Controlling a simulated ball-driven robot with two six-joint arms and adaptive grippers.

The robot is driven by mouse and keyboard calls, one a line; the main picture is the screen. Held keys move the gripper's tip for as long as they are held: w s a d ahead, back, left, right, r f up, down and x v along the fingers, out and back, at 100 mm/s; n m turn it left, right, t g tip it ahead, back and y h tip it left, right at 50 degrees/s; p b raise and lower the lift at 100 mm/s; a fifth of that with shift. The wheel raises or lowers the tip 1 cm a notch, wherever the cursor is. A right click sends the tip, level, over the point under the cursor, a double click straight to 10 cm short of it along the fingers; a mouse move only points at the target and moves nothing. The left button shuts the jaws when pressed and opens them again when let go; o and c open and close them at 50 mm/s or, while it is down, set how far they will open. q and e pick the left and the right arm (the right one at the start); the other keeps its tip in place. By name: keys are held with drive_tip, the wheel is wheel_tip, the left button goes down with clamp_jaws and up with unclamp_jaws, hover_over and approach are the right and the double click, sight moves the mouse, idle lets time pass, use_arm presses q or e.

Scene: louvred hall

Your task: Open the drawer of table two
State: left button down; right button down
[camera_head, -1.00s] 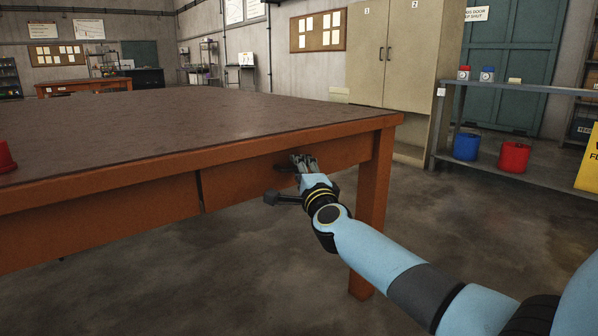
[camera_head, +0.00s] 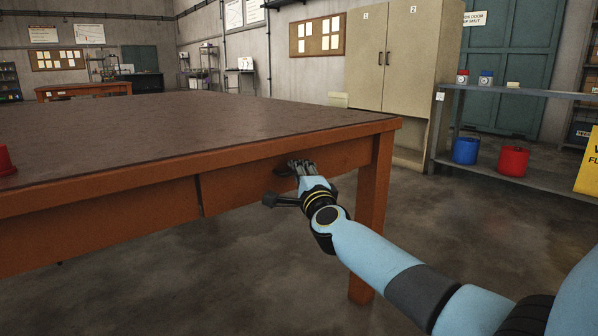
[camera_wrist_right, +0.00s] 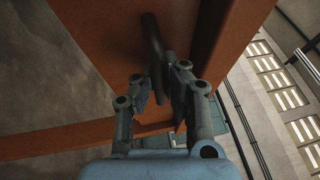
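A large table (camera_head: 200,133) with a brown top and orange-brown wooden frame fills the left of the head view; I see no number on it. Its drawer front (camera_head: 238,187) is under the top, beside a dark vertical seam, and looks flush with the frame. My right gripper (camera_head: 302,166) is at the drawer front, near the right table leg. In the right wrist view a dark bar handle (camera_wrist_right: 153,40) runs between the two fingers of that gripper (camera_wrist_right: 160,88), which look closed in on it. The fingers partly hide the handle. My left gripper is out of view.
A red object (camera_head: 5,160) stands on the table at the left edge. The table's right leg (camera_head: 371,215) is close to my right forearm. A metal shelf with a blue bucket (camera_head: 465,150) and a red bucket (camera_head: 513,160) stands at right. The floor before the table is clear.

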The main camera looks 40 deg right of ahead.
drive_tip(key=shift+s+f, duration=0.1)
drive_tip(key=shift+s, duration=0.05)
